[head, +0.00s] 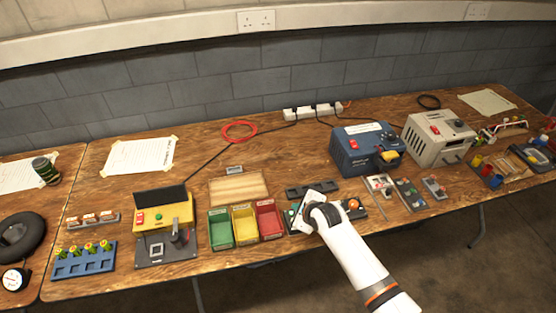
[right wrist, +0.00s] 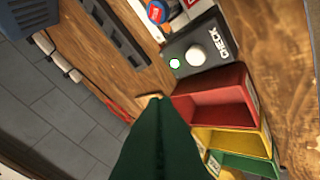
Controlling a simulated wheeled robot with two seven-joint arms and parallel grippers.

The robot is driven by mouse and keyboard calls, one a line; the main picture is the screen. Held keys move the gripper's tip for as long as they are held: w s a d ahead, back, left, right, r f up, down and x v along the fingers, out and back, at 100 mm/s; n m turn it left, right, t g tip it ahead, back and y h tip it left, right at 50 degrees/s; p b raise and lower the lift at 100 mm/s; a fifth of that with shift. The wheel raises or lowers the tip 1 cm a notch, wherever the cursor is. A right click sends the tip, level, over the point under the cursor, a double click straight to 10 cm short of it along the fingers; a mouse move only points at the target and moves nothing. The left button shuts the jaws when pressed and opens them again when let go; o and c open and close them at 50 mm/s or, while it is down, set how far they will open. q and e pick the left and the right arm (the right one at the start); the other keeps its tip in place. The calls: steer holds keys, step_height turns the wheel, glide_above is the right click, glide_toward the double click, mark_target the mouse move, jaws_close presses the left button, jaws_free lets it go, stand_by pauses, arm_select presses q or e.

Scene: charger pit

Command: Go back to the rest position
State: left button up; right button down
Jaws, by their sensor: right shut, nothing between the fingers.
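My right gripper (head: 308,212) is over the table's front part, just right of the red bin, at the end of my white arm with an orange ring. Its fingertips are hard to see in the head view. In the right wrist view its dark green fingers (right wrist: 156,100) are together, with nothing between them. A grey CHECK panel (right wrist: 200,50) with a white button and a lit green spot shows ahead of them; the hand partly covers that area in the head view. My left gripper is not in view.
Green (head: 220,230), yellow (head: 244,226) and red (head: 269,220) bins stand left of the hand. A blue charger unit (head: 358,150) and a beige unit (head: 437,138) stand behind right. A yellow tester (head: 163,218) stands farther left. The floor in front is clear.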

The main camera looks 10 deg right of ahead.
steer(key=s+d+r+n+g+h, duration=0.1)
steer(key=s+d+r+n+g, duration=0.2)
steer(key=s+n, duration=1.15)
steer(key=s+r+n+g+h, duration=0.15)
steer(key=s+r+n, duration=0.35)
steer(key=s+n, duration=0.9)
steer(key=s+f+m+g+b, duration=0.1)
steer(key=s+f, duration=0.2)
steer(key=f, duration=1.2)
steer(key=s+f+m+g+b, duration=0.1)
steer(key=s+f+b, duration=0.1)
steer(key=f, duration=1.3)
steer(key=s+d+f+g+b, duration=0.1)
steer(key=s+d+f, duration=0.2)
steer(key=s+f, duration=1.3)
steer(key=shift+s+f+b, duration=0.15)
steer(key=shift+f+b, duration=0.15)
steer(key=shift+d+g, duration=0.1)
steer(key=shift+g, duration=0.15)
